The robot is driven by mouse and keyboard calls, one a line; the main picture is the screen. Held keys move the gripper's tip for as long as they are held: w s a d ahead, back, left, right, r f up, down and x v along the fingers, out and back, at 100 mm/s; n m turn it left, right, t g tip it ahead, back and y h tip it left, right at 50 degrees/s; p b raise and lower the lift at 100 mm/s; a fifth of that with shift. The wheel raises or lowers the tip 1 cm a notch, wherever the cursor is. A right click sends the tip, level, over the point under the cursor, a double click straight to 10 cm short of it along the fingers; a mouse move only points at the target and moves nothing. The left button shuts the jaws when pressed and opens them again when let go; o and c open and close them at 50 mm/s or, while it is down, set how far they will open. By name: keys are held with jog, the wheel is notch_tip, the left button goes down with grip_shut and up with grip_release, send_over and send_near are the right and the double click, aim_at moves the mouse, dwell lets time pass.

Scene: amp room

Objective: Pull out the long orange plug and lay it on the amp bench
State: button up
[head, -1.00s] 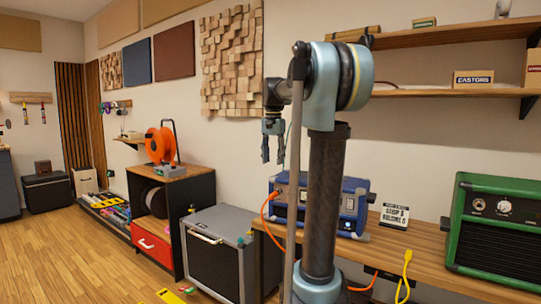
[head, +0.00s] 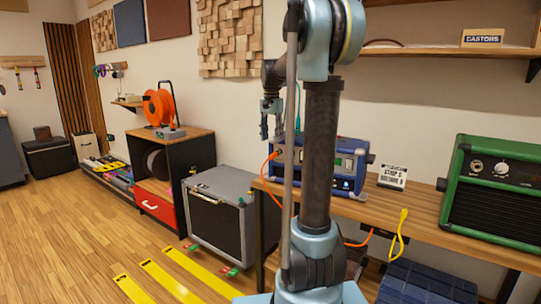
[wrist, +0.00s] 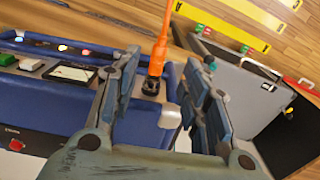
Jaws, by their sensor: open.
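The long orange plug (wrist: 158,52) stands in a black socket (wrist: 151,87) on the blue amp (wrist: 65,105) in the wrist view. In the head view the blue amp (head: 348,158) stands on the wooden amp bench (head: 425,208), and the orange plug (head: 271,157) shows at its left end with an orange cable hanging down. My gripper (head: 270,136) is open and empty, pointing down just above that end. In the wrist view my gripper (wrist: 158,64) has one finger left and one right of the plug in the picture; contact cannot be told.
A grey case (head: 220,220) stands left of the bench. Yellow strips (head: 170,282) mark the floor.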

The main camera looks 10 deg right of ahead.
aim_at(274, 156)
jog(key=shift+f, duration=4)
grip_shut()
